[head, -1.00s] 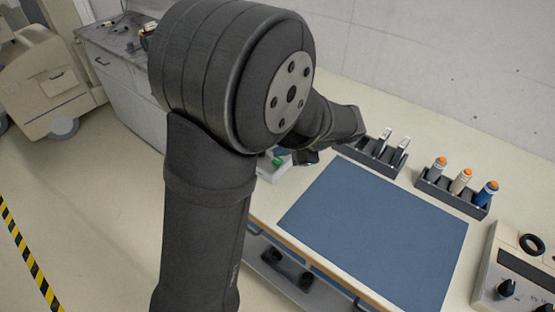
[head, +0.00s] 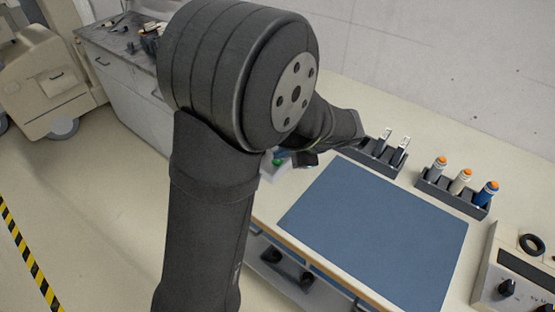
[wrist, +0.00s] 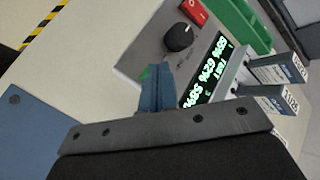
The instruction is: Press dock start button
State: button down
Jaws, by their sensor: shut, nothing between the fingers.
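The dock (wrist: 140,52) is a grey box on the bench with a black knob (wrist: 179,38), a red switch (wrist: 194,10) and a lit display (wrist: 208,76) with green digits. A green button (wrist: 145,73) shows partly beside my gripper's fingertips, which hide the rest of it. My gripper (wrist: 154,72) is shut and empty, its blue fingers over the dock's face at the button. I cannot tell whether they touch it. In the head view the dock (head: 267,172) and a green patch (head: 278,162) show small, partly hidden by my arm.
A grey rack (head: 365,156) with two upright modules stands next to the dock. Another rack (head: 435,193) holds several orange-capped cylinders. A blue mat (head: 370,235) lies flat in front, clear. A green bin (wrist: 240,25) is beyond the dock in the wrist view.

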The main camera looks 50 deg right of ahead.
jog(key=shift+f, duration=0.25)
jog(key=shift+r, duration=0.1)
dwell(0.5)
jog(key=shift+r, duration=0.7)
jog(key=shift+r, duration=0.1)
jog(key=shift+r, duration=2.4)
notch_tip(320, 180, up, 7)
jog(key=shift+s, duration=0.15)
